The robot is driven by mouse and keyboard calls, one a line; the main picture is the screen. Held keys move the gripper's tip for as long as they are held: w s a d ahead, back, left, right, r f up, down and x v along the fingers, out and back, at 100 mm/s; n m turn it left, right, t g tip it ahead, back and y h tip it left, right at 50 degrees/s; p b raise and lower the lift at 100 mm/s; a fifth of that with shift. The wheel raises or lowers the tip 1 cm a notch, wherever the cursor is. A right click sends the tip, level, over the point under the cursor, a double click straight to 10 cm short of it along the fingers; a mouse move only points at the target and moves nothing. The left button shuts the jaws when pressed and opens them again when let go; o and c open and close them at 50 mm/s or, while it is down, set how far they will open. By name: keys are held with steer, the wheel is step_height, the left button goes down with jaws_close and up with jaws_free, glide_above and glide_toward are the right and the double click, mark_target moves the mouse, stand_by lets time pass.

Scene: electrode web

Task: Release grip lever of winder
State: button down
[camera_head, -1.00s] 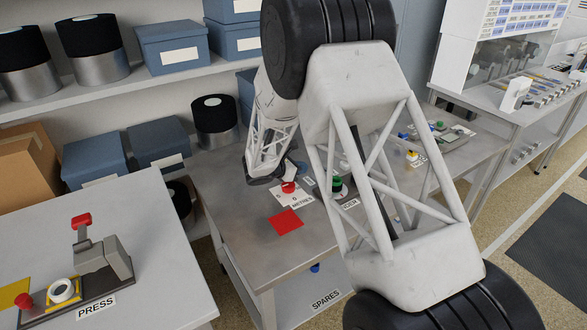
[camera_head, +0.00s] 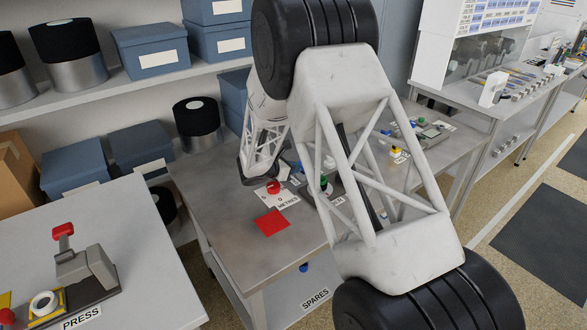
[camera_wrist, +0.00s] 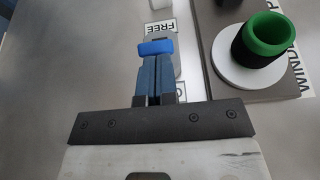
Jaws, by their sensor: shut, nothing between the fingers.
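The grip lever's blue handle (camera_wrist: 156,47) lies right at the tips of my gripper (camera_wrist: 158,62) in the wrist view, between a FREE label (camera_wrist: 160,27) and a partly covered label. The handle looks very close to or touching the fingertips; I cannot tell which. My gripper's blue-grey fingers are shut together with nothing between them. The winder shows as a green ring in a black cup (camera_wrist: 263,42) on a white disc (camera_wrist: 240,72), right of the fingers. In the head view the winder's green part (camera_head: 323,183) shows beside my arm, which hides much of the winder.
A red button (camera_head: 273,187) and a red square (camera_head: 272,223) are on the grey table (camera_head: 225,210) left of the winder. The press (camera_head: 85,270) stands on a separate table at lower left. Shelves with blue boxes (camera_head: 150,48) are behind.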

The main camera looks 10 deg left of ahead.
steer(key=shift+w+d+r+g+y, duration=0.35)
steer(key=shift+r+g+y, duration=0.05)
steer(key=shift+g+y, duration=0.2)
stand_by(0.4)
steer(key=shift+w+d+r, duration=0.1)
steer(key=shift+d+r, duration=0.05)
steer(key=shift+r, duration=0.05)
steer(key=shift+w+d+r+g+y, duration=0.2)
steer(key=shift+w+d+g+y, duration=0.05)
steer(key=shift+g+y, duration=0.25)
steer(key=shift+w+d+r+g+y, duration=0.15)
steer(key=shift+w+d+g+y, duration=0.1)
steer(key=shift+g+y, duration=0.25)
steer(key=shift+w+d+r+g+y, duration=0.15)
steer(key=shift+w+d+g+y, duration=0.3)
steer(key=shift+g+y, duration=0.25)
steer(key=shift+w+d+r+g+y, duration=0.1)
steer(key=shift+w+d+g+y, duration=0.35)
steer(key=shift+g+y, duration=0.25)
steer(key=shift+r, duration=0.3)
steer(key=shift+r, duration=0.5)
steer(key=shift+r, duration=0.1)
